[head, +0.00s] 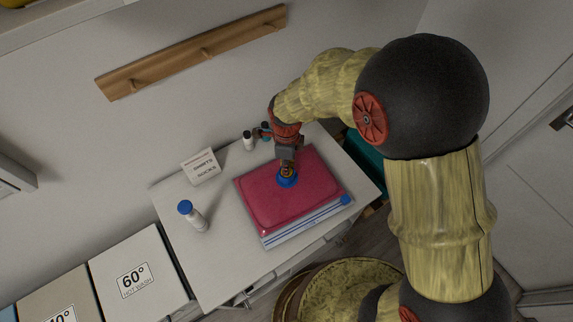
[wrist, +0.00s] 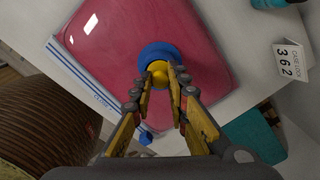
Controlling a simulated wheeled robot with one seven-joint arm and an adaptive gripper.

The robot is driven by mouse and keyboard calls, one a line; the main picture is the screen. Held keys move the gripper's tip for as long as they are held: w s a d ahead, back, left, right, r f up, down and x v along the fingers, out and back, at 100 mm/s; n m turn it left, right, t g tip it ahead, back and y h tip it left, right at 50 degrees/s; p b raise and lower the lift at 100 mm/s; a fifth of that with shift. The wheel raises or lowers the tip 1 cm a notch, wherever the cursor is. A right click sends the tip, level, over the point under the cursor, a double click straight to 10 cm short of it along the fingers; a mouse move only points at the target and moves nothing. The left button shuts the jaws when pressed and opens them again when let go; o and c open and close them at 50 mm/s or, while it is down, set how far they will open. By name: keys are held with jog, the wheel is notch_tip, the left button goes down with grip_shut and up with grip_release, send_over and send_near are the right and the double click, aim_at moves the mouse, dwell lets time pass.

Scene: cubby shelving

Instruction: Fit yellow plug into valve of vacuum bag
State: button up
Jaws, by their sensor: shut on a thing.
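The vacuum bag (head: 265,200) lies flat on the white cabinet top, filled with something crimson, with a blue-and-white seal strip along its front edge. It also fills the upper part of the wrist view (wrist: 110,30). Its round blue valve (head: 284,183) shows as a blue ring in the wrist view (wrist: 150,52). My gripper (head: 287,168) points down over the valve and is shut on the yellow plug (wrist: 158,70). The plug overlaps the blue ring in the wrist view. I cannot tell whether it is seated or just above; the fingers partly hide it.
A white bottle with a blue cap (head: 193,216) stands left of the bag. A small sign (head: 201,167) and small bottles (head: 248,141) stand behind it. A blue knob (head: 346,200) is at the seal strip's right end. Lidded bins (head: 138,279) stand at lower left.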

jog(key=shift+f, duration=0.15)
jog(key=o, duration=0.8)
notch_tip(320, 180, up, 12)
jog(key=p, duration=0.1)
jog(key=s+d+r+n+t, duration=0.2)
jog(key=s+d+r+n, duration=0.2)
jog(key=d+r+n, duration=0.65)
jog(key=s+d+r+n+t, duration=0.1)
jog(key=s+d+r+n, duration=0.1)
jog(key=s+d, duration=0.1)
jog(key=s+d+r+n+t, duration=0.1)
jog(key=s+d+r+n, duration=0.2)
jog(key=s+d, duration=0.1)
jog(key=s+d+r+n+t, duration=0.1)
jog(key=s+d+r+n, duration=0.2)
jog(key=s+d, duration=0.1)
jog(key=shift+s+d+t, duration=0.2)
jog(key=shift+s+t, duration=0.1)
